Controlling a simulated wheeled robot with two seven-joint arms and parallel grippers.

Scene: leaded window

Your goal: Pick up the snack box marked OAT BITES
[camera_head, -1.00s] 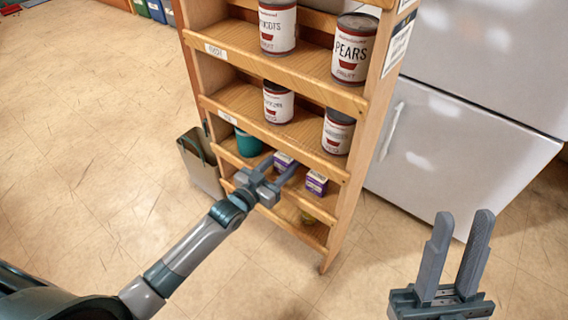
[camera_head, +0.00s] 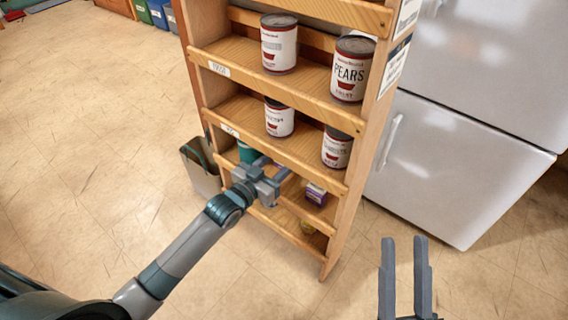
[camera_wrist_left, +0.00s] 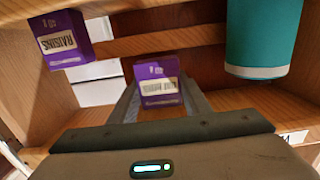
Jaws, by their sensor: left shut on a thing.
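A small purple box (camera_wrist_left: 158,88) with a pale label sits between the fingers of my left gripper (camera_head: 276,173), which is shut on it. In the left wrist view its label is upside down and too small for me to read surely. In the head view that box is hidden by the gripper, at the lower shelf. A second purple box (camera_wrist_left: 63,40), its label reading RAISINS, stands apart from it; it also shows in the head view (camera_head: 316,194). My right gripper (camera_head: 405,242) is open and empty at the lower right, away from the shelf.
A teal container (camera_wrist_left: 263,36) stands beside the held box, also seen in the head view (camera_head: 248,153). The wooden shelf unit (camera_head: 345,215) has front rails. Cans, one marked PEARS (camera_head: 351,68), stand above. A bin (camera_head: 201,168) and fridge (camera_head: 450,165) flank it.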

